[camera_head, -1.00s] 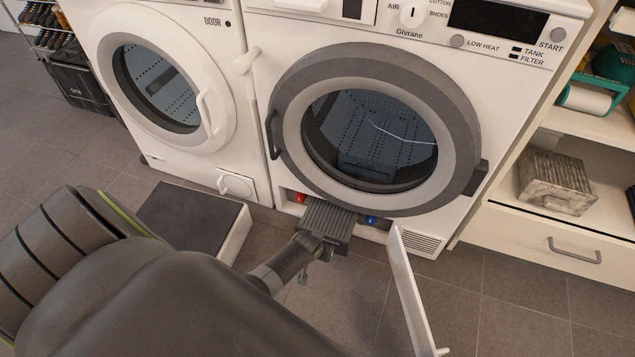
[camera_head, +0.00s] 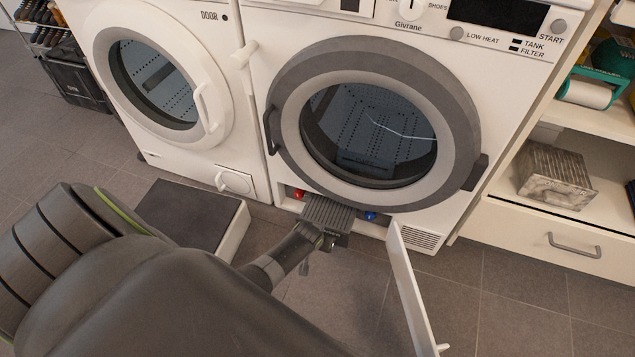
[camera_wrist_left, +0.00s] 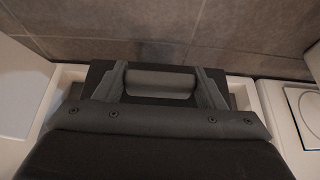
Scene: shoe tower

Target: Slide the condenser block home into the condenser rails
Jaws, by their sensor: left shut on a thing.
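The condenser block (camera_head: 329,214) is a dark grey ribbed block. Its far part is inside the low opening under the large round door of the right machine (camera_head: 465,215), and its near part still sticks out. My left gripper (camera_head: 326,238) is shut on the block's near end. In the left wrist view its two fingers (camera_wrist_left: 160,78) stand at either side of the block's grey handle bar (camera_wrist_left: 160,84). The condenser rails are hidden inside the opening. My right gripper is in neither view.
A red knob (camera_head: 299,194) and a blue knob (camera_head: 370,216) flank the block. A white flap (camera_head: 410,290) stands open at the right. A dark-topped step (camera_head: 190,213) is on the floor at left. A grey finned block (camera_head: 555,178) sits on the right shelf.

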